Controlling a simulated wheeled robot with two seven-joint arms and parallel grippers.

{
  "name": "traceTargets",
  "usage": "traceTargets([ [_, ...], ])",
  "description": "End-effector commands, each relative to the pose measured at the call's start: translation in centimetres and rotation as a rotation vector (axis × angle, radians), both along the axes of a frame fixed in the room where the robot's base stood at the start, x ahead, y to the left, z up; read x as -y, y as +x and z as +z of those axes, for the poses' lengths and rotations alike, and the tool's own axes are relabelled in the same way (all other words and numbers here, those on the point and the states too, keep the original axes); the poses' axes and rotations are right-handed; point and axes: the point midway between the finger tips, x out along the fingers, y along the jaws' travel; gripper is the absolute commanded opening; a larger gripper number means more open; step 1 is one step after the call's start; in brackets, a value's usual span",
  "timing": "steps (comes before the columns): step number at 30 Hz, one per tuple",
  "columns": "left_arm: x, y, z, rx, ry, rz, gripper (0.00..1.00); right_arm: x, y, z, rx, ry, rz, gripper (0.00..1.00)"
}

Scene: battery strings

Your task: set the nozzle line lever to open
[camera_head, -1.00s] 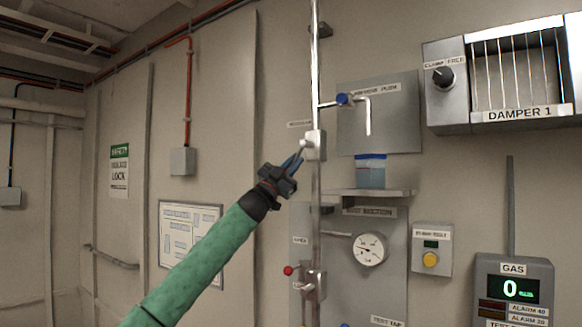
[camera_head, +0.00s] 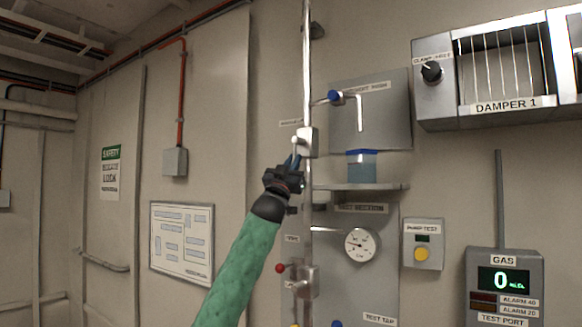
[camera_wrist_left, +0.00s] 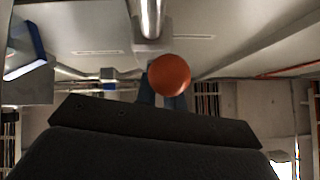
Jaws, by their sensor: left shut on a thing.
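The valve block (camera_head: 308,142) sits on the upright silver pipe in the head view, beside a small label too blurred to read. My left gripper (camera_head: 293,163) is just below and left of this block, its blue fingers pointing up at it. In the left wrist view an orange-red ball knob (camera_wrist_left: 169,80) sits at the blue fingers (camera_wrist_left: 162,100), with the silver pipe (camera_wrist_left: 149,18) beyond it. The gripper is shut on this lever knob. The lever's shaft is mostly hidden in both views. My right gripper is not in view.
A blue-handled tap (camera_head: 335,97) and a shelf (camera_head: 368,187) with a blue-lidded container (camera_head: 361,165) are right of the pipe. Below are a gauge (camera_head: 361,245) and a lower valve with a red knob (camera_head: 280,268).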

Motion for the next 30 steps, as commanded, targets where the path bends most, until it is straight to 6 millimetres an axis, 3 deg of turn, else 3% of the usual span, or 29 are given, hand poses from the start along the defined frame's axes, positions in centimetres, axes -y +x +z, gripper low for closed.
traceTargets([
  [16, 0.5, -0.4, 0.2, -0.069, -0.1, 0.0, 0.0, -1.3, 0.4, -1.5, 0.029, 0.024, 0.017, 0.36],
  [29, 0.5, -0.4, 0.3, -0.071, -0.102, 0.0, 0.0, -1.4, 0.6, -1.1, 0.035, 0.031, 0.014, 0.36],
  [30, 0.5, -0.4, 0.3, -0.071, -0.102, 0.0, 0.16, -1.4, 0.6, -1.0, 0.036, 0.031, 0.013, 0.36],
])
